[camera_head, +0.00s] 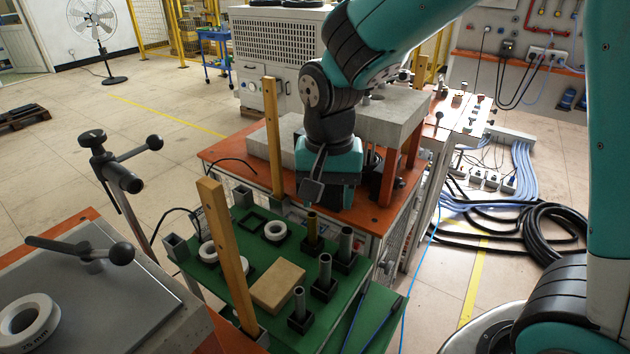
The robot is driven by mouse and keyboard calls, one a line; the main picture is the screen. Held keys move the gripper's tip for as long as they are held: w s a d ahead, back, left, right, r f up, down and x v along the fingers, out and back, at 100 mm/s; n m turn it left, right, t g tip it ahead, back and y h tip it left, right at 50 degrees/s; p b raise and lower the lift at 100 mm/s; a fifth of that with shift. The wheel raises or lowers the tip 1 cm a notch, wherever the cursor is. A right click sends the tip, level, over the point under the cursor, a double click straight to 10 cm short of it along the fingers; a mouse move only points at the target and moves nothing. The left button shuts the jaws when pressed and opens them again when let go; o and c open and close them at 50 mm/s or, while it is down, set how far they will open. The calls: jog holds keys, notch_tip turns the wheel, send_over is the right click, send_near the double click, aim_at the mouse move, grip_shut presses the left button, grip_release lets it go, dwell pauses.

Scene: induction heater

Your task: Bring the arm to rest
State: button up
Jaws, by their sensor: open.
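My teal and black arm (375,42) reaches in from the right and bends down over the orange-topped bench in the middle. My gripper (334,198) hangs at its end, pointing down, near the front edge of that bench and behind the green tray. It is open. Its fingertips are hard to make out against dark parts, and I see nothing held in it.
The green tray (215,270) holds white rings, grey cylinders on black bases and a tan block (278,287). Wooden posts (228,255) (272,135) stand close by. A grey block (398,115) on orange legs is right of my gripper. Cables (545,235) lie on the floor.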

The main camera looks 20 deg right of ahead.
jog(key=s+a+r+n+y, duration=0.2)
jog(key=s+r+n, duration=0.1)
jog(key=s+n, duration=0.3)
jog(key=s+a+r+n+y, duration=0.2)
jog(key=s+r+n, duration=0.2)
jog(key=s, duration=0.5)
jog(key=shift+s+a+r+n, duration=0.15)
jog(key=shift+s+n, duration=0.25)
jog(key=shift+n, duration=0.8)
